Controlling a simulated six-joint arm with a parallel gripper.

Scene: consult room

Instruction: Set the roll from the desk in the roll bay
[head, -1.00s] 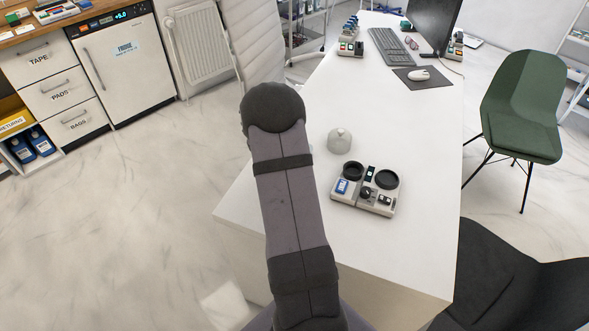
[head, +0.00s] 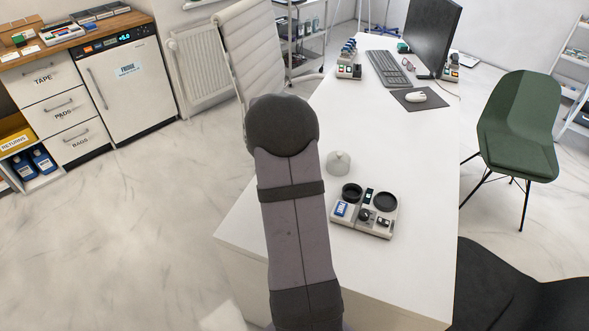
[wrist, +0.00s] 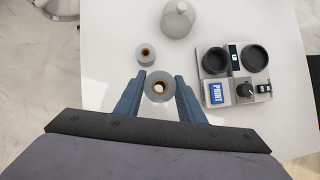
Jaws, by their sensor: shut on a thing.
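I cannot tell which part is the roll bay. In the head view my arm hides the gripper and both rolls.
A pale rounded bottle-like thing (head: 338,163) stands on the desk near the device. A keyboard (head: 389,70), mouse (head: 415,97) and monitor (head: 432,38) are at the far end. A green chair (head: 517,125) stands right of the desk. The middle of the desktop is clear.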

